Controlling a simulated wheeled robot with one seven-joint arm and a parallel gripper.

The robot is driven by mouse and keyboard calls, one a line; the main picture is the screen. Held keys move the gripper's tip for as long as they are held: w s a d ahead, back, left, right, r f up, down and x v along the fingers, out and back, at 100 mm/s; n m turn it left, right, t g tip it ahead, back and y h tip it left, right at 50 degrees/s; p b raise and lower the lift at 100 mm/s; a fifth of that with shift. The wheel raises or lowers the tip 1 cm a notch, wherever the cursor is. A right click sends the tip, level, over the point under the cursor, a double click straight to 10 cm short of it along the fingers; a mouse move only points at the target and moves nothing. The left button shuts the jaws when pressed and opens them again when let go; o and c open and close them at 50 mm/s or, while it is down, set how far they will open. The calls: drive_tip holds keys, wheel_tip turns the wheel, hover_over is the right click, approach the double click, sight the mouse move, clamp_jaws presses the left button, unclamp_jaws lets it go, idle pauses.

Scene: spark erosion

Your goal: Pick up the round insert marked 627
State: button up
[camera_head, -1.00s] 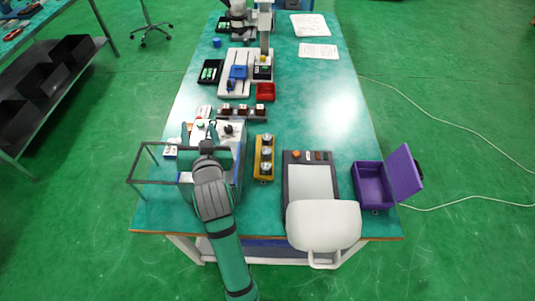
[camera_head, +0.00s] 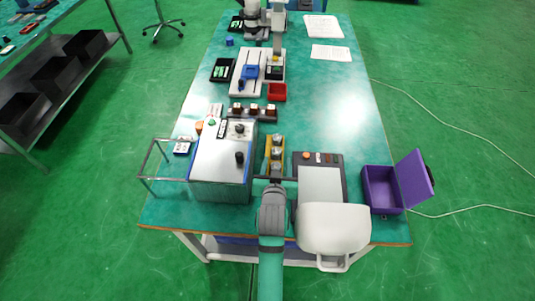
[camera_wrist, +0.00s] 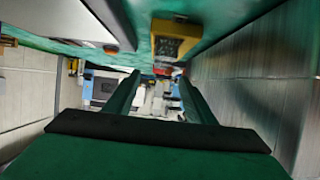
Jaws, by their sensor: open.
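A yellow rack (camera_head: 268,157) stands near the middle front of the table with several round metal-topped pieces (camera_head: 277,153) in a row. The number 627 cannot be read on any of them. My gripper (camera_head: 275,180) is at the near end of this rack in the head view, and my arm hides part of that end. In the wrist view my gripper (camera_wrist: 158,76) shows two green fingers spread apart with nothing between them. The yellow rack (camera_wrist: 178,28) shows at the top of that view, outside the fingers.
A grey box with black knobs (camera_head: 222,165) stands left of the rack. A device with a pale screen (camera_head: 320,184) and a white rounded part is at its right. An open purple box (camera_head: 383,188) is farther right. A rack of dark blocks (camera_head: 254,111) lies behind.

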sight(277, 151)
drive_tip(key=shift+w+a+f, duration=0.1)
drive_tip(key=shift+w+f, duration=0.25)
drive_tip(key=shift+f, duration=0.05)
drive_tip(key=shift+x, duration=3.45)
drive_tip(key=shift+s+a, duration=0.1)
drive_tip(key=shift+a, duration=0.05)
clamp_jaws()
